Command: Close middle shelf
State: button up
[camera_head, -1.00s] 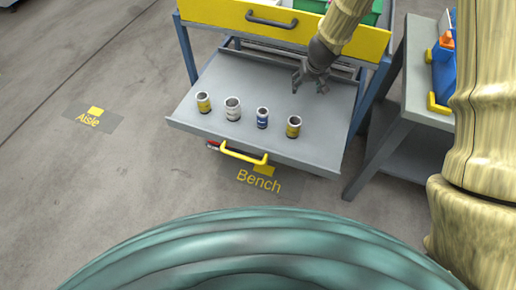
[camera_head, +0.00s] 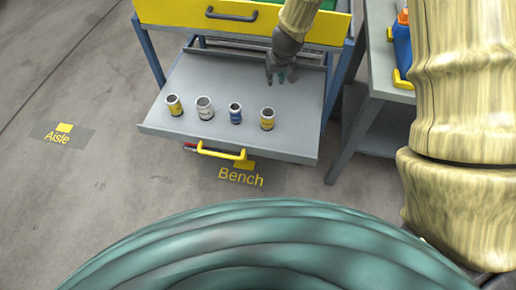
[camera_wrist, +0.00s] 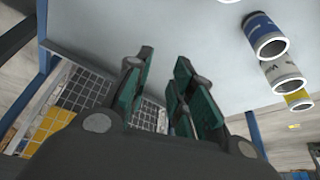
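The middle shelf (camera_head: 215,130) is a grey tray pulled out from the blue-legged frame. Its yellow handle (camera_head: 221,151) is on the front edge. Several small cans stand upright on it in a row: a yellow one (camera_head: 174,105), a white one (camera_head: 205,108), a blue one (camera_head: 235,113) and another yellow one (camera_head: 267,119). My gripper (camera_head: 281,79) is over the back right part of the shelf, behind the cans and away from the handle. In the wrist view its green-padded fingers (camera_wrist: 162,90) are apart with nothing between them. The shelf surface (camera_wrist: 200,25) also shows there.
A yellow-fronted drawer (camera_head: 170,13) with a dark handle is above the shelf, close to my arm. A grey side table (camera_head: 385,85) with a blue item (camera_head: 402,48) stands at the right. Floor is clear in front and at the left, around the "Aisle" mark (camera_head: 63,133).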

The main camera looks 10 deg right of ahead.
jog(key=shift+s+a+f+n, duration=0.15)
jog(key=shift+s+a+n, duration=0.1)
jog(key=shift+n, duration=0.05)
grip_shut()
jog(key=s+a+n+y, duration=0.1)
jog(key=s+n, duration=0.1)
jog(key=s+a+f+n+g+y, duration=0.1)
jog(key=s+a+n, duration=0.1)
jog(key=s+a+f+n+g+p, duration=0.1)
jog(key=s+n, duration=0.1)
jog(key=shift+a+n+y, duration=0.3)
jog(key=shift+n+y, duration=0.1)
jog(key=s+a+n+g+y, duration=0.1)
jog(key=s+a+n+g, duration=0.1)
jog(key=s+n, duration=0.4)
jog(key=n+g+h+p, duration=0.2)
jog(key=n+g+p, duration=0.15)
jog(key=n, duration=1.45)
send_over(285, 155)
jog(key=s+a, duration=0.1)
jog(key=s, duration=0.2)
jog(key=shift+w+f, duration=0.2)
jog(key=shift+f, duration=1.45)
jog(key=shift+w+f, duration=0.15)
jog(key=shift+f, duration=1.5)
jog(key=shift+w+f, duration=0.2)
jog(key=shift+f, duration=1.45)
